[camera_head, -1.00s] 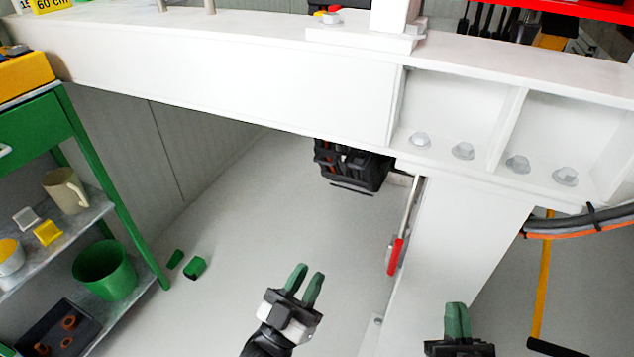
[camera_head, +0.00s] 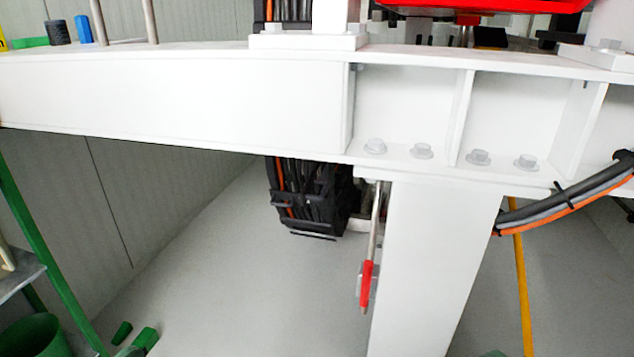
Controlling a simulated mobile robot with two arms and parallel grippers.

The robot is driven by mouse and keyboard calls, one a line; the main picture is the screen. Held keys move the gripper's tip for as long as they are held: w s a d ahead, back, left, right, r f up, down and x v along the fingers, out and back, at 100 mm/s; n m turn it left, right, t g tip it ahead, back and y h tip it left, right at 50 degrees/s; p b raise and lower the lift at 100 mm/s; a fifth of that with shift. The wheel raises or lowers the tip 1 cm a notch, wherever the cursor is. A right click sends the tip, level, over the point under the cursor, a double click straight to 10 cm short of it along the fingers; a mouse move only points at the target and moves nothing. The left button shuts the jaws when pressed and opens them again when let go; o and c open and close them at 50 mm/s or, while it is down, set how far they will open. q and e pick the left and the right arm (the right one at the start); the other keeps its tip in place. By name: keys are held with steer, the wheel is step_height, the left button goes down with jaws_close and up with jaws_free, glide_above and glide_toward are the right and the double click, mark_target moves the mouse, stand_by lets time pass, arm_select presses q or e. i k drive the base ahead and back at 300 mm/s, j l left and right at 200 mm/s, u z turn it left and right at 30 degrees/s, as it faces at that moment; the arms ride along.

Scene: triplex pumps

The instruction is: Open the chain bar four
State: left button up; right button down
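A black cable chain (camera_head: 310,200) with dark and orange cables hangs below the white beam, left of the white column. Black crossbars run across its face; I cannot tell one bar's number from another, nor whether any is open. My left gripper is out of view. A small green sliver at the bottom edge, right of the column, looks like a fingertip of my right gripper (camera_head: 492,354); the rest is cut off. No gripper is at the chain.
A red-handled rod (camera_head: 366,286) hangs between chain and column (camera_head: 430,270). The white beam (camera_head: 170,100) crosses above. A cable bundle (camera_head: 570,195) and yellow post (camera_head: 522,280) are at right, a green-framed shelf (camera_head: 45,265) at left. Floor below the chain is clear.

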mark_target(292, 197)
steer(key=i+j+u, duration=0.1)
steer(key=i+u, duration=0.15)
steer(key=u, duration=0.15)
steer(key=i+u, duration=0.2)
steer(key=u, duration=0.15)
steer(key=i+u, duration=0.25)
steer(key=u, duration=0.15)
